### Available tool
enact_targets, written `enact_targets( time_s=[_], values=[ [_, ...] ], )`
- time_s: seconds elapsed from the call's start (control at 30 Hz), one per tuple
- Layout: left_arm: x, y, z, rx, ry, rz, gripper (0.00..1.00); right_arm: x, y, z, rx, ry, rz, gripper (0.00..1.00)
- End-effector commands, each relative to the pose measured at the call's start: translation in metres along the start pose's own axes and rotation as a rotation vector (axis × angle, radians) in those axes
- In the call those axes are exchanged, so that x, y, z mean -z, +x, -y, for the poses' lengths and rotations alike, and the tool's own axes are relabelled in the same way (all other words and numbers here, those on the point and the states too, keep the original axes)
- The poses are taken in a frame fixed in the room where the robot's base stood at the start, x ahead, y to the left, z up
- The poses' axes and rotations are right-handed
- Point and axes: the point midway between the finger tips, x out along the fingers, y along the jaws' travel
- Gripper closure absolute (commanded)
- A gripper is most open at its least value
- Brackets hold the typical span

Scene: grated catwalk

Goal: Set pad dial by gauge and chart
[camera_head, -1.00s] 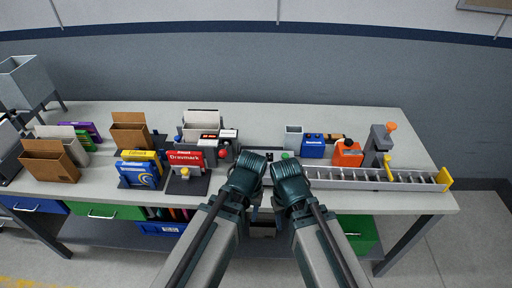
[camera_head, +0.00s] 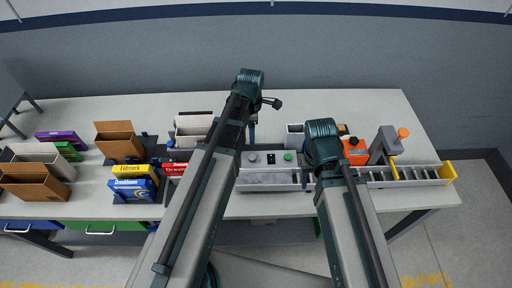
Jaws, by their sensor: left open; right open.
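A grey panel (camera_head: 270,168) on the bench has a round grey knob (camera_head: 252,157), a small black item (camera_head: 271,158) and a green button (camera_head: 288,156). I cannot tell which part is the pad dial, and no gauge or chart face is readable. My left gripper (camera_head: 252,132) is open and points down behind the panel, above the bench; its arm covers part of the bench. My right gripper (camera_head: 305,180) is open and points down by the panel's right end. Its fingers are mostly hidden by the wrist.
A long slotted tray (camera_head: 405,175) with a yellow end lies at right, near an orange box (camera_head: 355,152) and a grey stand (camera_head: 382,145) with an orange knob. Boxes (camera_head: 132,188) and brown holders (camera_head: 118,145) fill the left. The back of the bench is clear.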

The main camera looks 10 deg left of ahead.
Motion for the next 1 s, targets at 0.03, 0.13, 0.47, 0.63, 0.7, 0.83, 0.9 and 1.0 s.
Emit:
enact_targets(
  time_s=[0.03,0.13,0.47,0.63,0.7,0.83,0.9,1.0],
  values=[
    [0.000,0.001,0.000,0.000,-0.001,0.000,0.29,0.000,0.001,0.000,0.000,0.000,0.000,0.48],
    [0.000,0.002,0.000,0.000,0.001,0.000,0.29,0.000,0.002,0.000,0.000,0.000,0.000,0.48],
    [0.000,0.028,0.001,0.000,0.003,0.000,0.29,0.002,0.028,0.003,-0.001,-0.005,0.000,0.48],
    [0.000,0.052,0.001,0.000,0.004,0.000,0.29,0.003,0.052,0.005,-0.002,-0.009,0.000,0.48],
    [0.000,0.062,0.001,0.000,0.004,0.000,0.29,0.004,0.062,0.005,-0.002,-0.011,0.000,0.48],
    [0.000,0.081,0.001,0.000,0.004,0.000,0.29,0.005,0.080,0.007,-0.002,-0.011,0.000,0.48],
    [0.000,0.091,0.001,0.000,0.004,0.000,0.29,0.005,0.090,0.008,-0.002,-0.011,0.000,0.48],
    [0.000,0.105,0.001,0.000,0.004,0.000,0.29,0.006,0.104,0.009,-0.002,-0.010,0.000,0.48]
  ],
)
